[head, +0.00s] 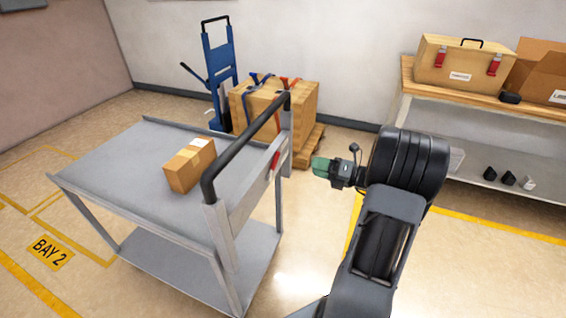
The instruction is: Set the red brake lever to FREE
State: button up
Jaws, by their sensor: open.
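The red brake lever (275,160) is a small red handle on the right side of the grey cart (150,150), below its black push bar (245,145). It looks tilted, with its upper end to the right. Any FREE marking is too small to read. My gripper (319,166) has green fingertips and points left toward the cart's handle side. It is open and empty, a short way right of the lever and apart from it.
A cardboard box (190,164) sits on the cart's top. Behind stand a blue hand truck (219,70) and a strapped wooden crate (300,105) on a pallet. A bench (540,112) with a toolbox (458,64) is at right. Floor between cart and bench is clear.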

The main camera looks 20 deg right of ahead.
aim_at(279, 157)
jog(key=b+x, duration=0.1)
jog(key=x, duration=1)
jog(key=shift+w+a, duration=0.15)
jog(key=shift+a, duration=0.2)
jog(key=shift+c, duration=0.3)
grip_shut()
